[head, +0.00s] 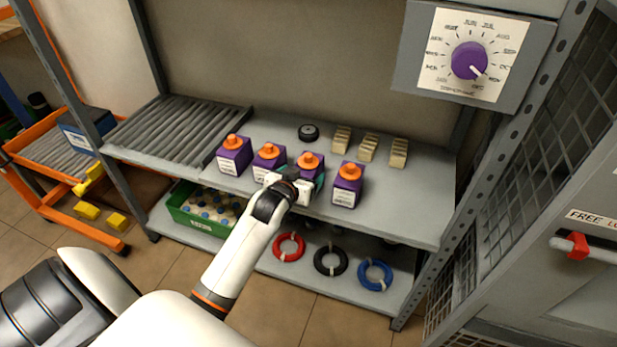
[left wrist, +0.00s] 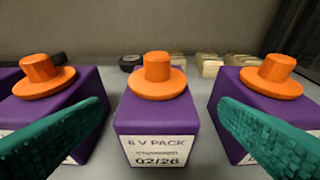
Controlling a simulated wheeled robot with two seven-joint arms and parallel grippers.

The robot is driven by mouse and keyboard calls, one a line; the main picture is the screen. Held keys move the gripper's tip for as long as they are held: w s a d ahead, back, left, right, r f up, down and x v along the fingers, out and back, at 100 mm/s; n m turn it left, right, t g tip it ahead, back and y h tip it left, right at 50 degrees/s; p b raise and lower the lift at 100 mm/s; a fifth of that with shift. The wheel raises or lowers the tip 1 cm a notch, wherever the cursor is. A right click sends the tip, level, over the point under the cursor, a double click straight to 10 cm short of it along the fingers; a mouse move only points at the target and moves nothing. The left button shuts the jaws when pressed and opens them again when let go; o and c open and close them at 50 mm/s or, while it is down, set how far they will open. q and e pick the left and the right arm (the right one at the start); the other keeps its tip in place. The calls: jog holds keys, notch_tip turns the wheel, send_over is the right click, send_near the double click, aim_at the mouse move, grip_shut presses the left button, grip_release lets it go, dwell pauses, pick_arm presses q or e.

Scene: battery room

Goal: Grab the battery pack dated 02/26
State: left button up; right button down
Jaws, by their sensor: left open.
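Several purple battery packs with orange knobs stand in a row on the grey shelf (head: 405,205). In the left wrist view the middle pack (left wrist: 157,118) carries a label reading "6 V PACK" and "02/26". It matches the third pack from the left (head: 309,164) in the head view, where my gripper partly hides it. My left gripper (head: 298,183) is open in front of this pack. Its green fingers (left wrist: 162,110) show on either side of the pack, apart from it. Nothing is held. My right gripper is not in view.
Neighbouring packs (left wrist: 50,92) (left wrist: 265,100) stand close on both sides, behind the fingers in the wrist view. A black round item (head: 308,132) and tan blocks (head: 369,147) lie behind. A green crate (head: 187,222) and coloured rings (head: 330,260) are on the lower shelf.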

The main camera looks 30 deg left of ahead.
aim_at(308, 166)
pick_arm(q)
jog(key=b+x, duration=0.1)
jog(key=x, duration=0.4)
jog(key=shift+w+a+f, duration=0.15)
jog(key=shift+w, duration=0.15)
jog(key=shift+w+a+f+b, duration=0.1)
jog(key=shift+w+b, duration=0.2)
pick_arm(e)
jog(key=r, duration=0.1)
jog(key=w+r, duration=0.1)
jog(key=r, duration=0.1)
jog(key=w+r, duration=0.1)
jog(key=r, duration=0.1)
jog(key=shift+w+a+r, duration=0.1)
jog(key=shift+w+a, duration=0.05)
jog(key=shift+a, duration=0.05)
pick_arm(q)
jog(key=c, duration=1.5)
jog(key=shift+c, duration=0.6)
jog(key=shift+r, duration=0.25)
